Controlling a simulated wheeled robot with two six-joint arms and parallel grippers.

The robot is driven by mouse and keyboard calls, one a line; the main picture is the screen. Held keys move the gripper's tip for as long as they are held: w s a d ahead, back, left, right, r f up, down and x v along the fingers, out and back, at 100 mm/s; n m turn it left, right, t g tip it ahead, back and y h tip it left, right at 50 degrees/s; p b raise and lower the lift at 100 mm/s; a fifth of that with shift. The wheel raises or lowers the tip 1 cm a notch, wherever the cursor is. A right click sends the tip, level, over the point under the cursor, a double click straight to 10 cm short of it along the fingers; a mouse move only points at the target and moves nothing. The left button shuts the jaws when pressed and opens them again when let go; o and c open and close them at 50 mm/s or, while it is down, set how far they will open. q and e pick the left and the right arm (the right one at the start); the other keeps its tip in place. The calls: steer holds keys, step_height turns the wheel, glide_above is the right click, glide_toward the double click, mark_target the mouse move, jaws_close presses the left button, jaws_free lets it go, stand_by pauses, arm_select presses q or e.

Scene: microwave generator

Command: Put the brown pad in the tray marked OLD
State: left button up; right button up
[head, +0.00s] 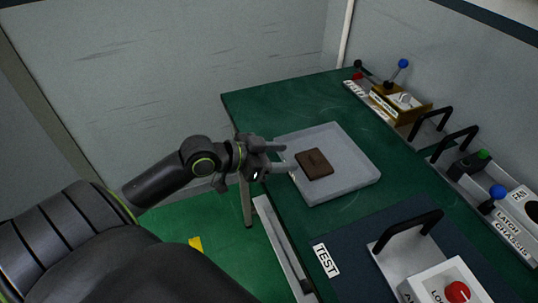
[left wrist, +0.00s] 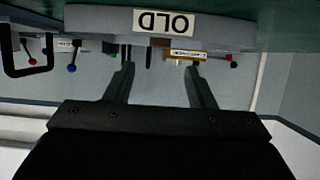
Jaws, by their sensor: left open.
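The brown pad (head: 314,169) is a small flat dark-brown block with a slight raised part on top. It lies inside the grey tray (head: 345,192), towards its left side, in the head view. In the left wrist view, which is upside down, the tray (left wrist: 100,18) shows edge-on with an OLD label on its wall. My left gripper (head: 290,158) is open at the tray's left rim, its fingers pointing right beside the pad. The open fingers (left wrist: 158,75) hold nothing in the left wrist view. My right gripper is not in view.
The tray stands on a green table (head: 255,105). A dark mat marked TEST (head: 326,260) lies in front, with a handled unit and red button (head: 457,292). Lever and switch boxes (head: 400,100) line the back right edge. Bare table lies between tray and boxes.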

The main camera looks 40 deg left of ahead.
arm_select(q)
steer(key=shift+v, duration=1.65)
